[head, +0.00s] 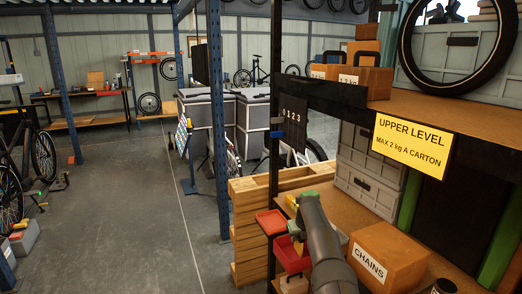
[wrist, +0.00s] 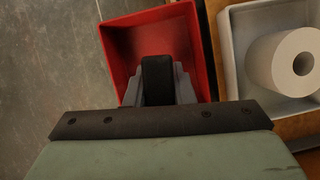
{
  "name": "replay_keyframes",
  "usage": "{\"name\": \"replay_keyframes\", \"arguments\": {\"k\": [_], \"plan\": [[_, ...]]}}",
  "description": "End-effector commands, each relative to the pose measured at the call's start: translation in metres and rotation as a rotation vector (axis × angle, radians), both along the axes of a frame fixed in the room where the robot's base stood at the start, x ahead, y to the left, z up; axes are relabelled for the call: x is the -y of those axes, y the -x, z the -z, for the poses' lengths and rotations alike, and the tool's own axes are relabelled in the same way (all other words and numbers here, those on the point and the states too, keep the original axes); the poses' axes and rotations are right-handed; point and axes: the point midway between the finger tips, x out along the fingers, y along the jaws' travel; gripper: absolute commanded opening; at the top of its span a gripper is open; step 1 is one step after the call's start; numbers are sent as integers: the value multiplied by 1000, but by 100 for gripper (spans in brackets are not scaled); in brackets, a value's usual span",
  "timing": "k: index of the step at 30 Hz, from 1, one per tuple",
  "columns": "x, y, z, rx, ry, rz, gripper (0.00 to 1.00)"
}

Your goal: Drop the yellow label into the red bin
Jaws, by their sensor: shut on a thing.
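A red bin (wrist: 150,45) lies right under my gripper (wrist: 158,95) in the wrist view; its floor and far walls show. My gripper's dark finger end and grey sides hang over the bin's near part. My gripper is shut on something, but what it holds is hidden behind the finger. No yellow label shows for sure in the wrist view.
A pale bin (wrist: 235,60) with a white roll (wrist: 296,62) stands right of the red bin. In the head view, a CHAINS carton (head: 385,258) sits on the shelf to the right. A yellow UPPER LEVEL sign (head: 411,147) hangs above. Open floor lies left.

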Motion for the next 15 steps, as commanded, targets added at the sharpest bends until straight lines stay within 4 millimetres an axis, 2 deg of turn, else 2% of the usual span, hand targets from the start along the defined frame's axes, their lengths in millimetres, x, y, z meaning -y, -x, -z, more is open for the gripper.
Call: {"name": "replay_keyframes", "arguments": {"k": [8, 9, 11, 12, 15], "plan": [[0, 0, 3, 1, 0, 0, 0], [0, 0, 3, 1, 0, 0, 25], [0, 0, 3, 1, 0, 0, 42], [0, 0, 3, 1, 0, 0, 48], [0, 0, 3, 1, 0, 0, 48]]}}
